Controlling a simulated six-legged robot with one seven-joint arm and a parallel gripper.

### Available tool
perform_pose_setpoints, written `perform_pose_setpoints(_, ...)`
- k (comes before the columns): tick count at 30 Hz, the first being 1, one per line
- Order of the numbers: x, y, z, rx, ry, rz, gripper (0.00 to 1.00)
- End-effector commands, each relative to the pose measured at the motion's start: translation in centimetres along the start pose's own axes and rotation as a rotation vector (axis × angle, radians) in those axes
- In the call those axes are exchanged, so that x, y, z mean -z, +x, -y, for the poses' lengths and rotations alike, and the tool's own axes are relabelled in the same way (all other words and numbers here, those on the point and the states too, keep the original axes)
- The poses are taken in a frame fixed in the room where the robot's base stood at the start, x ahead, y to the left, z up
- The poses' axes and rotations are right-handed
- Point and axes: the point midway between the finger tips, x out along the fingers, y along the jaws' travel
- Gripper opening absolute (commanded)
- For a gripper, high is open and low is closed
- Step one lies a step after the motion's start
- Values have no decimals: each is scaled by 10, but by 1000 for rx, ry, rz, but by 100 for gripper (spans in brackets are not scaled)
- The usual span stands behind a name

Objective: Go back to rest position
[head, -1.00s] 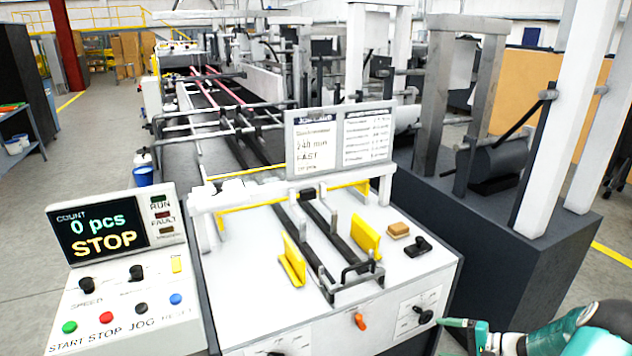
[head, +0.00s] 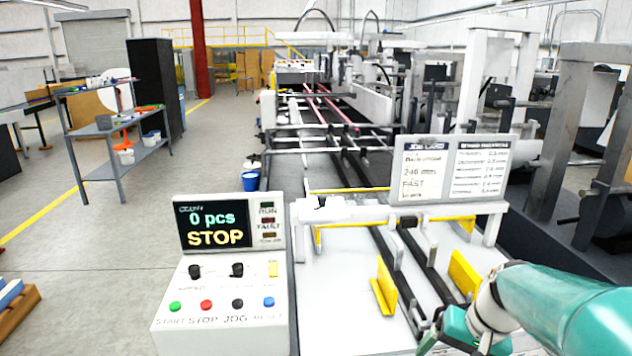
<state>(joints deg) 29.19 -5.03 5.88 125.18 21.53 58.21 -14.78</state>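My teal and white arm reaches in from the lower right of the head view, over the front right of the machine's white feed table (head: 345,290). My gripper (head: 432,346) is at the bottom edge, partly cut off, and its fingers are not clear. The black feed rails and two yellow guides (head: 384,287) lie on the table to its left and behind it. The control panel (head: 222,308) stands at the left of the table, with its display (head: 215,225) reading 0 pcs and STOP.
A job card board (head: 450,170) stands over the feed table. A blue bucket (head: 250,181) is on the floor beside the machine. A grey shelf cart (head: 118,150) and a black cabinet (head: 157,85) stand at the left. The floor between the cart and the panel is open.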

Motion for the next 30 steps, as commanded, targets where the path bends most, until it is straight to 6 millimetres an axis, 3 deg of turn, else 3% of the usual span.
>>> perform_pose_setpoints(1,-12,-8,14,-29,-43,-25,82)
perform_pose_setpoints(6,-50,-30,42,-114,-162,-108,82)
perform_pose_setpoints(15,-112,-57,68,-189,-348,-286,82)
perform_pose_setpoints(21,-129,-63,71,-196,-401,-351,82)
perform_pose_setpoints(30,-130,-64,71,-197,-403,-354,82)
